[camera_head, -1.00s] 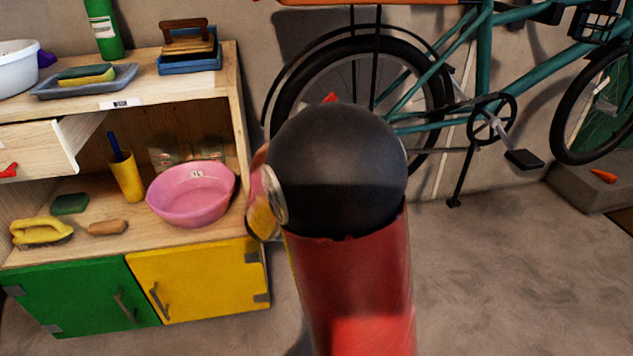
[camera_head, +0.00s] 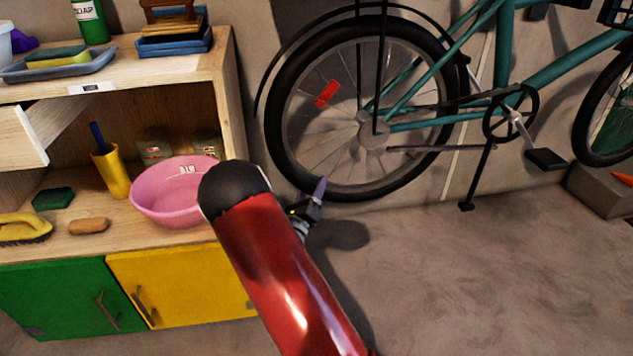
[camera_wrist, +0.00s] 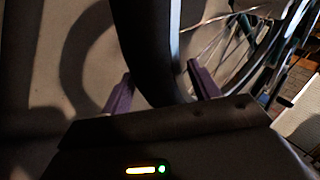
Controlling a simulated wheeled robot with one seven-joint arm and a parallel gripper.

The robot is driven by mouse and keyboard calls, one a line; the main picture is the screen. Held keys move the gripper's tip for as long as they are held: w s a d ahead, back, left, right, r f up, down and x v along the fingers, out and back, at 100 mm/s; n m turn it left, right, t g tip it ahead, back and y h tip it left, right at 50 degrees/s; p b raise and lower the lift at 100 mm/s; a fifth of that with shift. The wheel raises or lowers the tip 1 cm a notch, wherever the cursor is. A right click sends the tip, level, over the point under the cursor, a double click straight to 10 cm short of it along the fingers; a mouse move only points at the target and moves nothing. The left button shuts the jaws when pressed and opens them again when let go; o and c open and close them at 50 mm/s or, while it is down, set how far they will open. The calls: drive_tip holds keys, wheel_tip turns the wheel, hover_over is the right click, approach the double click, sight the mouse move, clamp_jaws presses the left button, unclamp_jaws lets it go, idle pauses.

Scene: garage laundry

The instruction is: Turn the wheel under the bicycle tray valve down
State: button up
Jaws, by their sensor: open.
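The bicycle's rear wheel (camera_head: 290,150) has a black tyre and thin spokes, and stands near the wall. A red reflector (camera_head: 328,94) sits among its spokes at upper left. No valve can be made out. My gripper (camera_head: 318,192) is by the lower left of the tyre, mostly hidden behind my red arm, with one purple finger showing. In the wrist view my gripper (camera_wrist: 160,88) is open, its two purple fingers apart. The dark tyre (camera_wrist: 140,40) runs down between them, with spokes to the right. I cannot tell whether a finger touches it.
A wooden shelf unit (camera_head: 232,110) with green and yellow doors stands close on the left, holding a pink basin (camera_head: 170,205). The kickstand (camera_head: 478,180), pedal (camera_head: 546,159) and front wheel (camera_head: 600,110) are to the right. Bare concrete floor (camera_head: 500,270) lies in front.

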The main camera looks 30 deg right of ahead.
sight(316, 180)
drive_tip(key=shift+x, duration=1.65)
drive_tip(key=shift+c, duration=0.4)
clamp_jaws()
drive_tip(key=a+r+p, duration=0.1)
drive_tip(key=a+r+m+g+p, duration=0.1)
drive_tip(key=a+r+m+p, duration=0.1)
drive_tip(key=p, duration=0.1)
drive_tip(key=shift+w+r+y, duration=0.15)
drive_tip(key=shift+w+y, duration=0.15)
drive_tip(key=shift+w, duration=0.1)
drive_tip(key=shift+w+a+r+m+g, duration=0.15)
drive_tip(key=shift+a+m+g, duration=0.2)
drive_tip(key=shift+m+g, duration=0.2)
drive_tip(key=shift+o, duration=0.4)
unclamp_jaws()
